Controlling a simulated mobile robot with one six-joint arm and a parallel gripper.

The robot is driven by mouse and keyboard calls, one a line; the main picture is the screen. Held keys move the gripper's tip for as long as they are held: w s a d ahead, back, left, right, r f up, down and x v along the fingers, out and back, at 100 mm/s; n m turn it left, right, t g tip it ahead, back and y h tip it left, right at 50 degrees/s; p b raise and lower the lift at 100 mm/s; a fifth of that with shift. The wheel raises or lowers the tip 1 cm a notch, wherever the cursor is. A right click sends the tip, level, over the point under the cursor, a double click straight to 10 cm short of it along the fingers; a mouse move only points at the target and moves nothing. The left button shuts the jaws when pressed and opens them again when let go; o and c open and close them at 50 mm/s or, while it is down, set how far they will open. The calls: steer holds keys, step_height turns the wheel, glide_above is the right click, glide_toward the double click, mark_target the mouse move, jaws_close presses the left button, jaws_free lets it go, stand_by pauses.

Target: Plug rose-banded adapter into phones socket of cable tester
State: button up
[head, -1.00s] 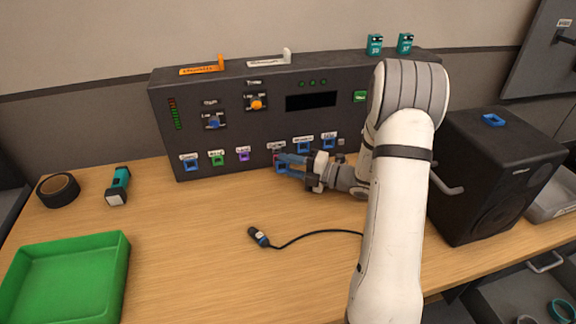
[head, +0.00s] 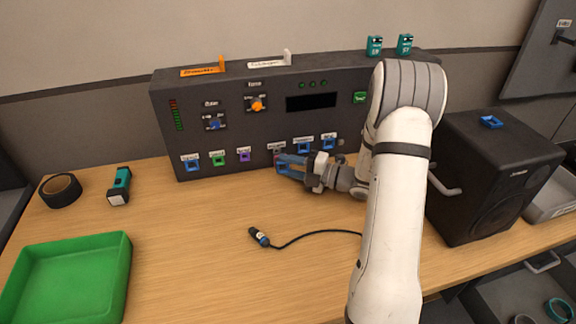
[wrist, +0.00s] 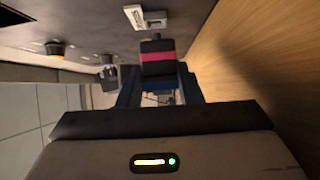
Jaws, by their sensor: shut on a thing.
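The adapter (wrist: 157,57) is dark with a rose band and sits between the blue fingers of my gripper (wrist: 158,80) in the wrist view. My gripper (head: 288,163) is shut on it, close against the lower front of the dark cable tester (head: 240,127) in the head view. The far end of the adapter points at the panel, just below a small white label (wrist: 145,18). I cannot tell whether it is inside a socket. The socket behind my fingers is mostly hidden, and the label lettering is too small to read.
Blue, green and purple sockets (head: 244,156) line the panel left of my gripper, with blue ones (head: 304,146) to the right. A green tray (head: 68,275), torch (head: 119,186) and tape roll (head: 60,190) are left; a speaker (head: 490,175) is right.

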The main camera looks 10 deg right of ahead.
steer(key=shift+w+p, duration=0.9)
steer(key=shift+p, duration=0.05)
stand_by(0.8)
steer(key=shift+w+r+p, duration=0.15)
steer(key=shift+w+p, duration=0.1)
steer(key=shift+p, duration=0.15)
stand_by(0.9)
steer(key=o, duration=1.1)
